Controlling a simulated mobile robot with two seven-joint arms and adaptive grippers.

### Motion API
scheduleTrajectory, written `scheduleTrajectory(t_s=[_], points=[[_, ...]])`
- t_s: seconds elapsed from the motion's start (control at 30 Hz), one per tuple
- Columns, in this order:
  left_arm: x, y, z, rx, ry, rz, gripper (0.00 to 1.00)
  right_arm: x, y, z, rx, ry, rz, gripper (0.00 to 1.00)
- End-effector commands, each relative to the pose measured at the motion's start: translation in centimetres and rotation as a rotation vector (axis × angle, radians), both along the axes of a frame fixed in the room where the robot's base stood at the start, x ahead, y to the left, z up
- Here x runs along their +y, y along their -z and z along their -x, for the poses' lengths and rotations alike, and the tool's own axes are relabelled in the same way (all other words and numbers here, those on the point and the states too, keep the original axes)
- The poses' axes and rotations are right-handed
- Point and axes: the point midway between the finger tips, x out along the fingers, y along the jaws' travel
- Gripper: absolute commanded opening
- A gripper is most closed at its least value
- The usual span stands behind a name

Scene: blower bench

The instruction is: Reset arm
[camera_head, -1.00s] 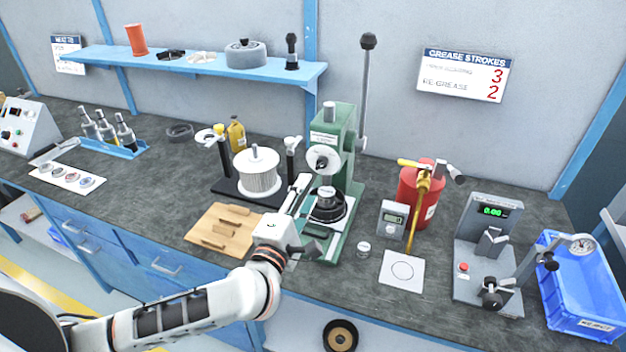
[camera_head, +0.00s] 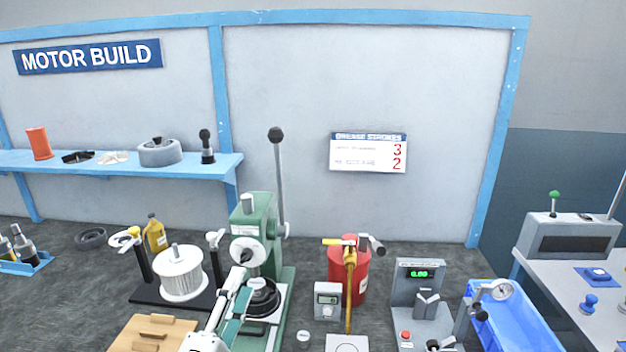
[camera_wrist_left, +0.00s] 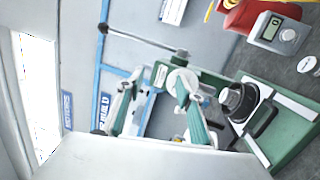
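My left gripper (camera_head: 240,282) shows at the bottom of the head view, in front of the green arbor press (camera_head: 257,222) and left of the dark round fixture on its base. In the left wrist view its two fingers (camera_wrist_left: 158,85) stand apart with nothing between them, so it is open and empty. The press and its black fixture (camera_wrist_left: 238,100) show beyond and to the right of the fingers there. Most of the left arm is below the head view's edge. My right gripper is in neither view.
A white ribbed rotor (camera_head: 181,272) between two posts and a wooden block tray (camera_head: 150,333) are left of the press. A red grease canister (camera_head: 361,270), a force gauge stand (camera_head: 418,300) and a blue bin (camera_head: 515,318) are to the right. A shelf (camera_head: 110,163) runs behind.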

Motion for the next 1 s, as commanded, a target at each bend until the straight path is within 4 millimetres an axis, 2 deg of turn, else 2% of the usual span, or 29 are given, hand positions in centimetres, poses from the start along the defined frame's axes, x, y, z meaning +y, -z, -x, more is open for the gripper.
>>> scheduleTrajectory(t_s=[0.1, 0.2, 0.27, 0.37, 0.43, 0.57, 0.67, 0.77, 0.87, 0.9, 1.0], points=[[-3.2, -3.7, 2.7, -0.177, 0.079, -0.158, 0.37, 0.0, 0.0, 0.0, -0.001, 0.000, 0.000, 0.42], [-6.0, -5.5, 5.2, -0.310, 0.134, -0.331, 0.37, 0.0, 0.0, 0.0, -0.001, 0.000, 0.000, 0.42], [-7.5, -5.9, 6.6, -0.375, 0.162, -0.446, 0.37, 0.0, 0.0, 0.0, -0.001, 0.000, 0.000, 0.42], [-9.7, -5.3, 8.5, -0.455, 0.200, -0.654, 0.37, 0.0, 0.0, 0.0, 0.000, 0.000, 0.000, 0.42], [-10.9, -4.0, 9.4, -0.488, 0.222, -0.813, 0.37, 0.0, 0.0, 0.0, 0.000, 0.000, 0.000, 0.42], [-11.7, -0.1, 10.2, -0.492, 0.259, -1.125, 0.37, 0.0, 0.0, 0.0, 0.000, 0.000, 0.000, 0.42], [-10.8, 4.0, 10.3, -0.439, 0.291, -1.373, 0.37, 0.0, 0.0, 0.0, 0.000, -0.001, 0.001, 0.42], [-8.3, 8.7, 10.2, -0.335, 0.326, -1.623, 0.37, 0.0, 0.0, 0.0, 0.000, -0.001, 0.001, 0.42], [-3.9, 13.3, 10.5, -0.178, 0.368, -1.866, 0.37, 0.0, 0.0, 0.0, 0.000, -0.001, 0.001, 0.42], [-1.8, 15.0, 10.8, -0.102, 0.386, -1.956, 0.37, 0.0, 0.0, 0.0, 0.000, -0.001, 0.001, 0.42], [3.3, 18.1, 12.0, 0.080, 0.432, -2.135, 0.37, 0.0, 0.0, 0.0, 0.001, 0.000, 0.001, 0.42]])
